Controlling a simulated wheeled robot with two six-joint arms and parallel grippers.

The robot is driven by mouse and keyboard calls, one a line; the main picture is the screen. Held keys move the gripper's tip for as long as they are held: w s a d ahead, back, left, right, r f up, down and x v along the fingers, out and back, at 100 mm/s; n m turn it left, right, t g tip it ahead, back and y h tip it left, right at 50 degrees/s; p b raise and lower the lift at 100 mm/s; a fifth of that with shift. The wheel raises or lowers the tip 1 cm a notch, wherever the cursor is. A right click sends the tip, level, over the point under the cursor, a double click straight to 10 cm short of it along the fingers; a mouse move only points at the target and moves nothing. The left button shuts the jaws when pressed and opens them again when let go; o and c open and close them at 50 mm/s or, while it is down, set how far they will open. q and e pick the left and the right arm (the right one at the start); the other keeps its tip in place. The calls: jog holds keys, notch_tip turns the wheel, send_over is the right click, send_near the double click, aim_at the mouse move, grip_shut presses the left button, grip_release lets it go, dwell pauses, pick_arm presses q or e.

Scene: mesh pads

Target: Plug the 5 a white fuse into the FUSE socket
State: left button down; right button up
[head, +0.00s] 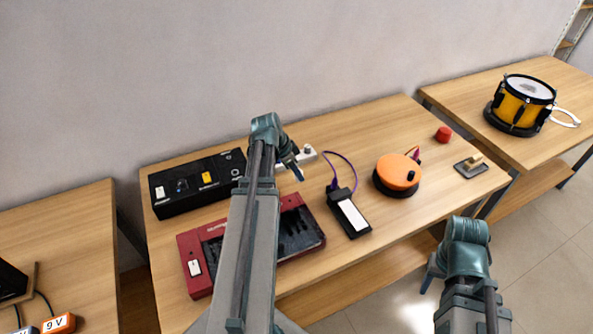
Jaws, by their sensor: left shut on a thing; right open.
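My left gripper (296,171) points down above the table, behind the red case and near a white strip. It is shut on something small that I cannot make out. I cannot pick out the 5 a white fuse. A black box (168,207) with a white panel, a yellow part and round fittings stands at the back left; my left arm is close to its right end. I cannot read a FUSE label or tell which fitting is the FUSE socket. My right gripper (429,279) is open and low, in front of the table's front edge.
A red case (194,286) with dark slots lies partly behind my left arm. A white strip (308,154), a black device (350,216) with a purple cable, an orange-topped round device (397,171), a red knob (443,134) and a small switch plate (470,168) share the table.

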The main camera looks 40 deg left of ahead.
aim_at(301, 170)
pick_arm(q)
jog(key=shift+r+p, duration=1.5)
jog(key=shift+r, duration=0.15)
jog(key=shift+r+p, duration=1.5)
jog(key=shift+r, duration=0.05)
jog(key=shift+a, duration=0.1)
jog(key=s+a+n+y, duration=0.1)
jog(key=s+a+n, duration=0.2)
jog(key=a, duration=0.6)
jog(key=s+a+n+y, duration=0.1)
jog(key=s+a+n, duration=0.2)
jog(key=s+a, duration=0.3)
jog(key=a, duration=0.4)
jog(key=shift+s+a+t, duration=0.15)
jog(key=shift+s+t, duration=0.1)
jog(key=shift+t, duration=0.05)
jog(key=shift+r, duration=0.1)
